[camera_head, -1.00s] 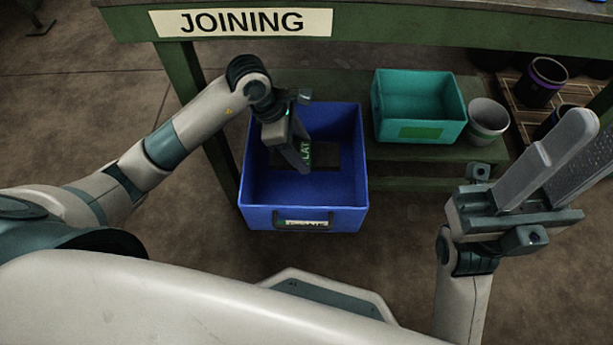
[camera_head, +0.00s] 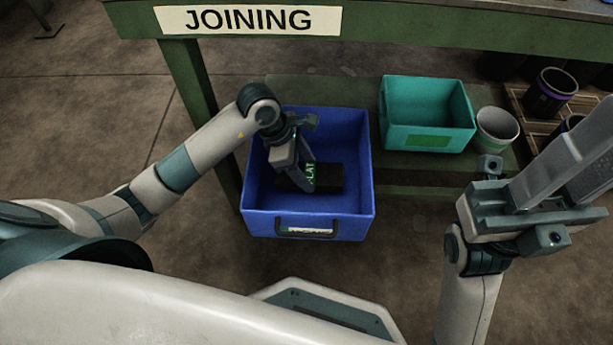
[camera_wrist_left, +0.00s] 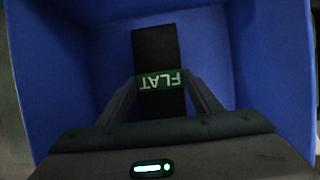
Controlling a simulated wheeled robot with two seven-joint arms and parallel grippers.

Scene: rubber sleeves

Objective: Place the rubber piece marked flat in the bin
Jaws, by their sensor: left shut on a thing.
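The rubber piece marked FLAT (camera_head: 328,180) is a black strip with a green label and white letters. It is inside the blue bin (camera_head: 300,223), low near its floor; I cannot tell whether it touches the floor. My left gripper (camera_head: 306,188) reaches down into the bin and is shut on the piece. In the left wrist view the piece (camera_wrist_left: 155,50) sits between the two fingers, with its label upside down and the bin's blue walls around it. My right gripper (camera_head: 565,165) is raised at the right, its fingers apart and empty.
A teal bin (camera_head: 427,115) and a grey-white pot (camera_head: 497,130) stand right of the blue bin. Dark containers (camera_head: 549,90) stand on a slatted pallet further right. The green bench marked JOINING (camera_head: 370,21) runs behind. Brown floor is clear at the left.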

